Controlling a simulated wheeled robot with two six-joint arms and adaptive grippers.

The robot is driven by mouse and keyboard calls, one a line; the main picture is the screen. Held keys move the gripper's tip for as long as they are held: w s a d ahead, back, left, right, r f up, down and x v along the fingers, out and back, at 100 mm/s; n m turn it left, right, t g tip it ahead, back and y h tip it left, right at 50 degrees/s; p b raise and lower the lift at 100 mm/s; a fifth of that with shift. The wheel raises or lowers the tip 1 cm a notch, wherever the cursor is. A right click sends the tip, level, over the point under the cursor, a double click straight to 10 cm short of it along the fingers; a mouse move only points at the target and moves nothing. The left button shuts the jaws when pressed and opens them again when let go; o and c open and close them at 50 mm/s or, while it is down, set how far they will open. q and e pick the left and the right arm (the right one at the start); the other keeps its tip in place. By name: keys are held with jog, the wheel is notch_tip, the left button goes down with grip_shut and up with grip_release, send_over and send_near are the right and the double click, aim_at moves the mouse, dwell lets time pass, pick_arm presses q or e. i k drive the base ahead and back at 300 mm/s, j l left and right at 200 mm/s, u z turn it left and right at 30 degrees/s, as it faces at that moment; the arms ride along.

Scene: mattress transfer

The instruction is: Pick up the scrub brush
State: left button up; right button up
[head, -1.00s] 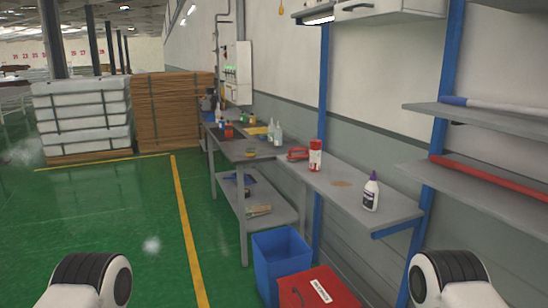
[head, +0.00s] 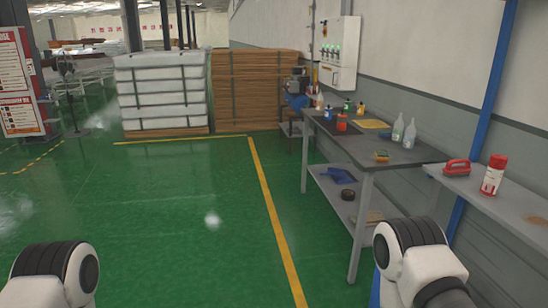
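A red brush-like object with a raised handle (head: 457,168) lies at the left end of the grey wall shelf (head: 509,199), at the right of the head view. It looks like the scrub brush; its underside is too small to make out. A red spray can with a white label (head: 492,175) stands just right of it. Only rounded white and black parts of my two arms show at the bottom left and bottom right. Neither gripper is in view.
Wrapped white stacks (head: 160,92) and brown stacks (head: 255,90) stand behind. The green floor (head: 180,220) ahead is clear.

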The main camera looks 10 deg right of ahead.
aim_at(467, 169)
jog(key=i+z, duration=0.2)
jog(key=i, duration=0.25)
jog(key=i+j+z, duration=0.2)
jog(key=i, duration=0.25)
jog(key=i+j+z, duration=0.2)
jog(key=i, duration=0.25)
jog(key=i+j+z, duration=0.2)
jog(key=i, duration=0.2)
